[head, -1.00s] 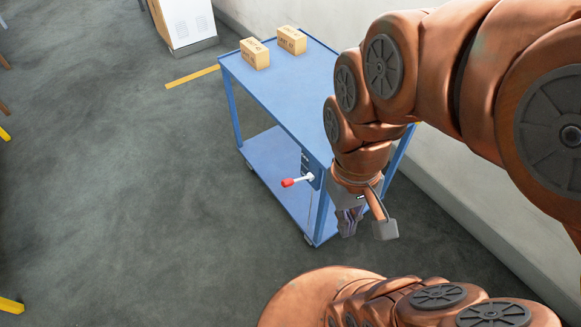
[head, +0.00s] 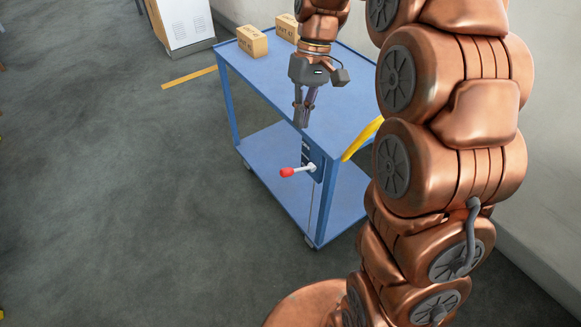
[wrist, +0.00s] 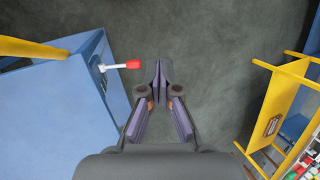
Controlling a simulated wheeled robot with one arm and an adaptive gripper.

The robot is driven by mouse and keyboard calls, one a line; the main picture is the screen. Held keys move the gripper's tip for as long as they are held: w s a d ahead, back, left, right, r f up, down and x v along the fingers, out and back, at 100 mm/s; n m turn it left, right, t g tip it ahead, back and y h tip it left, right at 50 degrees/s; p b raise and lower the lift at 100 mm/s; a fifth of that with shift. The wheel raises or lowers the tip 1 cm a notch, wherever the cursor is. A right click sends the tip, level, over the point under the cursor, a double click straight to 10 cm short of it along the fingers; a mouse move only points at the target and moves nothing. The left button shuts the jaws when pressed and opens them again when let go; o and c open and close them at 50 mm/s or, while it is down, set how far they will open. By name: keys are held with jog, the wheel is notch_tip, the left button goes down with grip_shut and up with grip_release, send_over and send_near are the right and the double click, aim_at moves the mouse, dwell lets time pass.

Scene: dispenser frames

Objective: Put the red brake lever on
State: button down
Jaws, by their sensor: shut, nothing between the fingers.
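The brake lever has a red knob (head: 287,172) on a pale metal rod. It sticks out to the left from a dark plate on the near end of the blue cart (head: 268,92). The rod looks about level. My gripper (head: 301,124) points down above the lever, near the cart's edge, apart from the lever. Its fingers are together and empty. In the wrist view the red knob (wrist: 133,64) lies just left of my fingertips (wrist: 160,66), and the cart (wrist: 60,115) fills the left side. Nothing hides the knob.
Cardboard boxes (head: 252,42) stand at the far end of the cart top. A yellow handle (head: 362,139) is on the cart's right side, near my arm. A yellow-framed rack (wrist: 283,105) shows at right in the wrist view. The floor left of the cart is clear.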

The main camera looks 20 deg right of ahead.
jog(key=w+d+f+b, duration=0.2)
jog(key=w+f+b, duration=0.1)
jog(key=w+f, duration=0.2)
jog(key=w+d+f+n+y+b, duration=0.1)
jog(key=w+d+f+b, duration=0.2)
jog(key=w+f, duration=0.3)
jog(key=shift+w+f, duration=0.15)
jog(key=shift+w, duration=0.75)
jog(key=shift+d, duration=0.1)
send_over(298, 170)
jog(key=a, duration=0.2)
jog(key=shift+w+a+f+b, duration=0.1)
jog(key=shift+f+b, duration=0.1)
jog(key=shift+f, duration=2.95)
jog(key=shift+w+a+f+b, duration=0.1)
jog(key=shift+f+b, duration=0.1)
jog(key=shift+f, duration=2.95)
